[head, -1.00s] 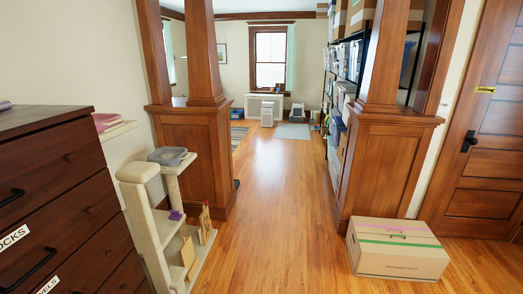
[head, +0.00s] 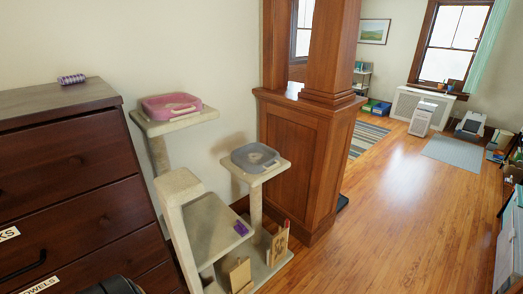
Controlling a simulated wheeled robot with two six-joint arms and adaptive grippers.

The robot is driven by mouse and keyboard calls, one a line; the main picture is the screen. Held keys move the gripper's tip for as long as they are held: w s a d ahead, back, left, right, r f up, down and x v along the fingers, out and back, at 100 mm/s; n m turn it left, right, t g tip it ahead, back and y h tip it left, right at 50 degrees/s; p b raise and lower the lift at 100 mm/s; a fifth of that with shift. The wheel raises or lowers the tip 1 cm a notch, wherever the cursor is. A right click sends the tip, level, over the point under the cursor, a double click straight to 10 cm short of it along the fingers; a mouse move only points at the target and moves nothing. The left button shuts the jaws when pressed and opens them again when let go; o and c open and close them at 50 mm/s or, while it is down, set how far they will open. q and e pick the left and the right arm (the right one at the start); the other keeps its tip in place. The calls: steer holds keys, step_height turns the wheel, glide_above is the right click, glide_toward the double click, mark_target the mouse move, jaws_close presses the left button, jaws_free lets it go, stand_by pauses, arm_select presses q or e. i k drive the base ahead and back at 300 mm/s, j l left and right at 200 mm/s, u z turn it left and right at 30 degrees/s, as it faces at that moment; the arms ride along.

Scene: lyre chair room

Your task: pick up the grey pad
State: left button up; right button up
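The grey pad (head: 255,157), a shallow dish-like thing with rounded corners, lies on the small right platform of the beige cat tree (head: 177,188). A similar pink pad (head: 172,106) lies on the tree's higher platform at the back left. Nothing touches the grey pad from above. Neither of my grippers can be made out in the head view. A dark rounded part at the bottom edge, left of middle, may be part of my arm.
A dark brown dresser (head: 70,180) stands at the left, with a purple patterned roll (head: 71,79) on top. A wooden half-wall with columns (head: 297,160) stands right of the cat tree. Wooden boards and a purple item (head: 240,229) are on the tree. Open floor (head: 400,220) lies right.

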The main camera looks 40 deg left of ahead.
mark_target(253, 158)
steer(key=i+u, duration=0.3)
steer(key=u, duration=0.15)
steer(key=i+l+u, duration=0.1)
steer(key=i+u, duration=0.2)
steer(key=u, duration=0.15)
steer(key=i+l+u, duration=0.2)
steer(key=u, duration=0.3)
steer(key=i+l+u, duration=0.3)
steer(key=u, duration=0.15)
steer(key=i+l+u, duration=0.15)
steer(key=l+u, duration=0.3)
